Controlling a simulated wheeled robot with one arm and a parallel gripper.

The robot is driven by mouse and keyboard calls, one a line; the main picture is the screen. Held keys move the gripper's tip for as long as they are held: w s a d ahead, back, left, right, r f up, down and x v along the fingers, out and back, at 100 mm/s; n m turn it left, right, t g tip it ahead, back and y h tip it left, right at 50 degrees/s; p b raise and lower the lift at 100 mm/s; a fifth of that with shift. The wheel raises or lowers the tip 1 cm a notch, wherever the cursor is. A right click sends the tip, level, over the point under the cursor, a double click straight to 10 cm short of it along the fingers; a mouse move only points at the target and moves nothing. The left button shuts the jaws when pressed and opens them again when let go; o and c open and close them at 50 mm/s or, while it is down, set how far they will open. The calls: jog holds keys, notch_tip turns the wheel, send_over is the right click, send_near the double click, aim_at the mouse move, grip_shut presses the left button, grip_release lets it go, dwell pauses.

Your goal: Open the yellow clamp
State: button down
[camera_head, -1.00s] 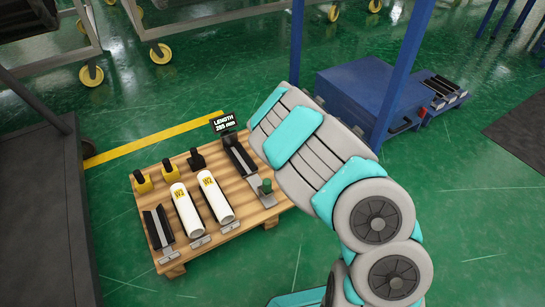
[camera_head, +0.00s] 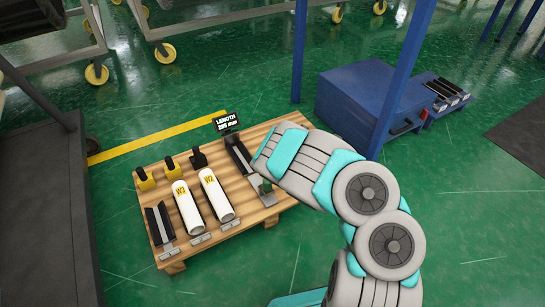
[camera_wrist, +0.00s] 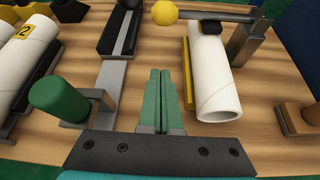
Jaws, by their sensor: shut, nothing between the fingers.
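The yellow clamp shows in the wrist view as a dark lever with a yellow ball knob (camera_wrist: 165,12) on its left end and a post (camera_wrist: 248,38) at its right. The lever lies across a white roll (camera_wrist: 215,85), with a black pad at the roll's top. A yellow strip (camera_wrist: 187,75) runs along the roll's left side. My gripper (camera_wrist: 162,72) is shut and empty, its green fingers left of the roll and below the ball in the picture, apart from both. In the head view my arm hides the gripper and this clamp.
A green cylinder (camera_wrist: 60,97) on a metal bracket stands left of my fingers, beside a black channel (camera_wrist: 120,32). A blue cabinet (camera_head: 350,95) stands behind.

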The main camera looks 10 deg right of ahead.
jog(key=x, duration=1)
jog(key=shift+b, duration=0.4)
jog(key=shift+w+r+p, duration=0.2)
jog(key=shift+r, duration=0.8)
jog(key=shift+w+r+p, duration=0.15)
jog(key=shift+r+p, duration=0.05)
jog(key=shift+r, duration=0.8)
jog(key=shift+d+r, duration=0.1)
